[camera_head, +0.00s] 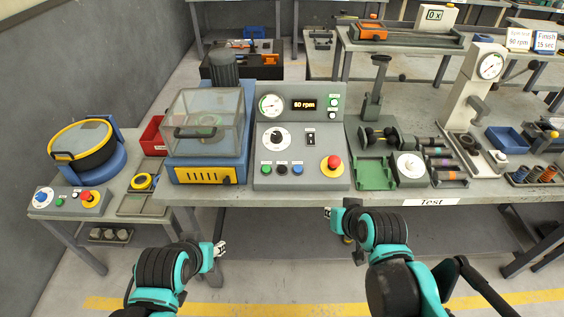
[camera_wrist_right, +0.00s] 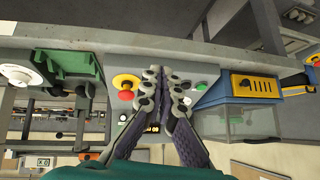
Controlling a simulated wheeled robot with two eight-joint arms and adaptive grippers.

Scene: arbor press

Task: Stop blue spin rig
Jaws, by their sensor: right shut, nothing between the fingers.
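A blue rig (camera_head: 247,125) with a closed clear cover and a yellow vented front stands on the bench. Right of it is a grey control panel (camera_head: 300,180) with a gauge, a dial, a lit display that seems to read 60 rpm, small green, black and blue buttons, and a red mushroom button (camera_head: 331,162) on yellow. The red button also shows in the right wrist view (camera_wrist_right: 126,94). My right gripper (camera_head: 333,214) is shut and empty, below the bench's front edge and apart from the panel. My left gripper (camera_head: 218,249) is low at left; its fingers are too small to judge.
A round blue-based drum (camera_head: 83,142) and a small control box (camera_head: 70,201) with another red button stand on the left table. Green fixtures (camera_head: 373,172) and a small press (camera_head: 378,85) stand right of the panel. The floor before the bench is clear.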

